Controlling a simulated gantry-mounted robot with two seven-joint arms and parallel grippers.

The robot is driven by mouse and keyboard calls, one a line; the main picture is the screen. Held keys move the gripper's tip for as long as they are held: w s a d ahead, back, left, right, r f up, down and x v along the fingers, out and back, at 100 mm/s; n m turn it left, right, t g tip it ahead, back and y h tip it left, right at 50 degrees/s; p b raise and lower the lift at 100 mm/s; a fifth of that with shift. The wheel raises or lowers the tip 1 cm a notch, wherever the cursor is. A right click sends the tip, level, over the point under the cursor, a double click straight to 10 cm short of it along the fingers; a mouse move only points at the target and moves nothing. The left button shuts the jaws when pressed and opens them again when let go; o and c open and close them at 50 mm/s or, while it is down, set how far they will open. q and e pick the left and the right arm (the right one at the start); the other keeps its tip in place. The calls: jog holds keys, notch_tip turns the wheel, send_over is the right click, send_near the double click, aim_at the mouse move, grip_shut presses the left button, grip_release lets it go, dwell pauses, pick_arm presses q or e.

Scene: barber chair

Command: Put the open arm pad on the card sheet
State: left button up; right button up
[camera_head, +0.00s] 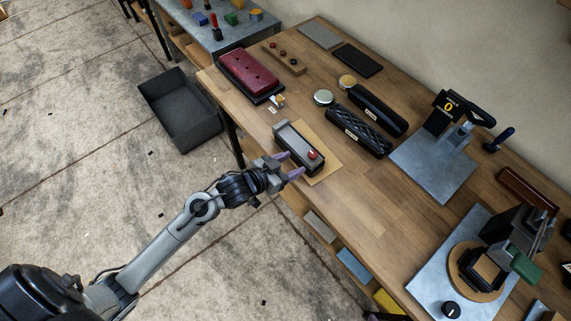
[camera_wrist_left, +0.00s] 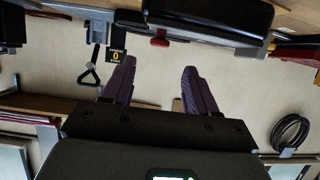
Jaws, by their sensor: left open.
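The open arm pad (camera_head: 294,143) is a long dark shell with a grey inside and a red knob near its front end. In the head view it lies on the tan card sheet (camera_head: 325,157), which shows along its right side; its underside is hidden. My left gripper (camera_head: 289,165) has purple fingers, open and empty, at the pad's near side, pointing toward it. Whether they touch it I cannot tell. In the left wrist view the gripper's fingers (camera_wrist_left: 157,66) are spread, with a dark body (camera_wrist_left: 215,18) and a red knob beyond them. My right gripper is not in view.
Two black closed pads (camera_head: 358,132) lie behind on the wooden table (camera_head: 395,215). A maroon pad (camera_head: 250,70) lies at the far left. A hand press (camera_head: 455,115) stands on a metal plate at right. A dark bin (camera_head: 180,108) stands off the table's left edge.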

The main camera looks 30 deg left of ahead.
pick_arm(q)
jog(key=s+f+n+g+y, duration=0.1)
jog(key=s+g, duration=0.3)
jog(key=s, duration=0.7)
jog(key=s+a+f+g+y, duration=0.1)
jog(key=s+f+g+y, duration=0.2)
jog(key=s, duration=0.9)
jog(key=shift+n+g, duration=0.4)
jog(key=shift+g, duration=0.6)
jog(key=shift+a, duration=0.1)
